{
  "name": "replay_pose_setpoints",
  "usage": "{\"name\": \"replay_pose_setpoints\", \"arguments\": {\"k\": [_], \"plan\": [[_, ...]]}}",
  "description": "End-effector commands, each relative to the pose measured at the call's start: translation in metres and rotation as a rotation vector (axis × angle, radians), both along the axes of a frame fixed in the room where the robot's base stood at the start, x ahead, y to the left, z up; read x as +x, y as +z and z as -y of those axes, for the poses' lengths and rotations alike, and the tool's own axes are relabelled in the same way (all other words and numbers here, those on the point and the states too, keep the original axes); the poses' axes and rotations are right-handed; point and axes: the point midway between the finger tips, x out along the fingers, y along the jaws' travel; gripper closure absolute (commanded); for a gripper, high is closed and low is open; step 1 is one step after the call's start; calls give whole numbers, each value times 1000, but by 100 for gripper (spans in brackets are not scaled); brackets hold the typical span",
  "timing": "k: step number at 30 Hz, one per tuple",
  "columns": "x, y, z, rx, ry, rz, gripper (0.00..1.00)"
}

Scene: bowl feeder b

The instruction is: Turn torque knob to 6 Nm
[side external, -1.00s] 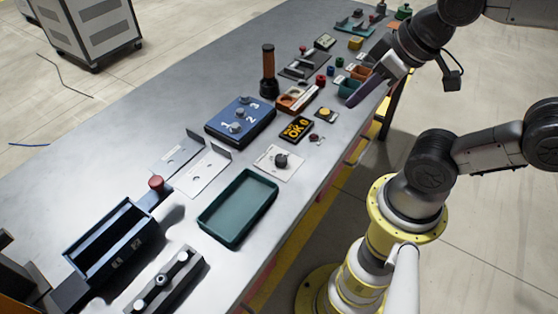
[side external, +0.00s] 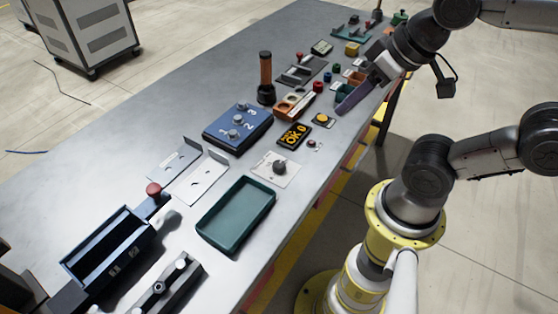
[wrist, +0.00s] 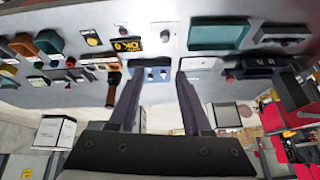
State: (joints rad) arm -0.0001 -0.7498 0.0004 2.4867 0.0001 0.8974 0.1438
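A dark round knob (side external: 280,167) stands on a white square plate (side external: 264,177) near the table's front edge; I take it for the torque knob. Its scale is too small to read. In the wrist view the knob (wrist: 166,36) shows beyond and between my fingertips. A black display (side external: 294,136) beside the plate shows "OK 0" in yellow. My gripper (side external: 340,111) is above the table, to the upper right of the knob and apart from it. In the wrist view my gripper (wrist: 160,76) has its two fingers spread, with nothing between them.
A blue box (side external: 238,128) with knobs marked 1, 2 and 3 lies left of the display. A green tray (side external: 205,226) lies below the knob plate. A tall orange-and-black cylinder (side external: 266,75) stands farther back. The table's left part is clear.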

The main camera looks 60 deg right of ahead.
Motion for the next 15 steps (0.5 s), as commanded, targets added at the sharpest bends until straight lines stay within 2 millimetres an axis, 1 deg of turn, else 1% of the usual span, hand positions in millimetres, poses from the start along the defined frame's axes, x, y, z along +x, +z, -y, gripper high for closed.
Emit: {"name": "replay_pose_setpoints", "arguments": {"k": [1,3,8,11,14,15], "plan": [[5,5,0,26,-47,7,41],[16,9,0,72,-129,-7,30],[47,10,-2,152,-290,-71,30],[68,4,-3,187,-382,-125,30],[93,-9,-5,213,-476,-192,30],[102,-16,-6,218,-512,-223,30]]}}
